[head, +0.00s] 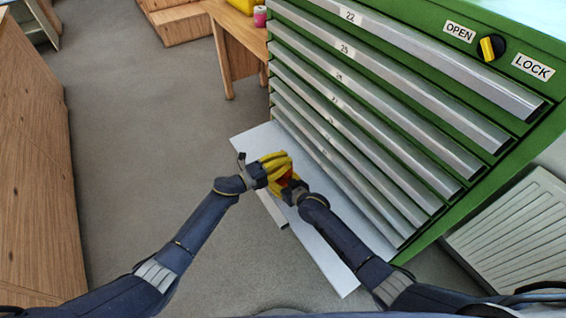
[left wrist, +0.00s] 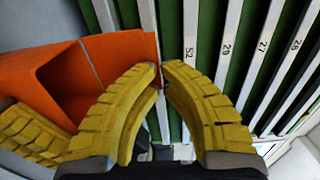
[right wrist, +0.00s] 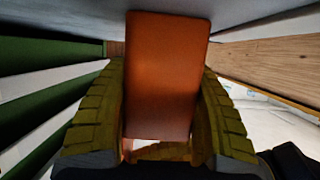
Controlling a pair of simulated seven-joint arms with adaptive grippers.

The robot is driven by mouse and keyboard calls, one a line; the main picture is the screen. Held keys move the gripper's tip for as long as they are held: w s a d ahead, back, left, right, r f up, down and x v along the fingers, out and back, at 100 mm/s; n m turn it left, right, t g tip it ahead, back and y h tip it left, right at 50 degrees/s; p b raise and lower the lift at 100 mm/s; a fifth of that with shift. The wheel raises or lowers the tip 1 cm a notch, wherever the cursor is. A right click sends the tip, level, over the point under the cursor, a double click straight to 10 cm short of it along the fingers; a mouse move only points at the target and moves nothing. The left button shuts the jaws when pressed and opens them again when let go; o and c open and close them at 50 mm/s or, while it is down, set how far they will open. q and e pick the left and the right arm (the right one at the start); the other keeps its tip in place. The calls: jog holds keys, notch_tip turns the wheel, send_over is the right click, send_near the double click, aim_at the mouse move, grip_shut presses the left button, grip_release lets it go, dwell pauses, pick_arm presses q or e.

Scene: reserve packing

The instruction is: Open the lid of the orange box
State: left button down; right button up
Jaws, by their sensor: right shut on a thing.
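The orange box (head: 286,178) is small and mostly hidden between my two grippers in the head view. In the right wrist view, my right gripper (right wrist: 160,95) has a finger on each side of the orange box (right wrist: 165,70) and is shut on it. In the left wrist view, the box (left wrist: 45,75) shows a hollow, shaded inside, and its flat orange lid panel (left wrist: 122,50) stands out to the right. My left gripper (left wrist: 160,68) has its fingertips close together at the lid's right edge. I cannot tell whether they pinch it.
A green cabinet with grey-edged numbered drawers (head: 400,90) stands at the right. A pale flat panel (head: 335,265) lies low beneath my grippers. A wooden table (head: 235,35) is at the back, wooden cabinets (head: 35,170) at the left. Grey floor (head: 140,150) between is clear.

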pick_arm(q)
jog(key=shift+w+d, duration=0.3)
jog(key=shift+d, duration=0.3)
jog(key=r+v, duration=0.3)
jog(key=v, duration=1)
jog(key=shift+s+a, duration=0.15)
jog(key=shift+a, duration=0.15)
jog(key=shift+r, duration=0.1)
pick_arm(e)
jog(key=o, duration=1.3)
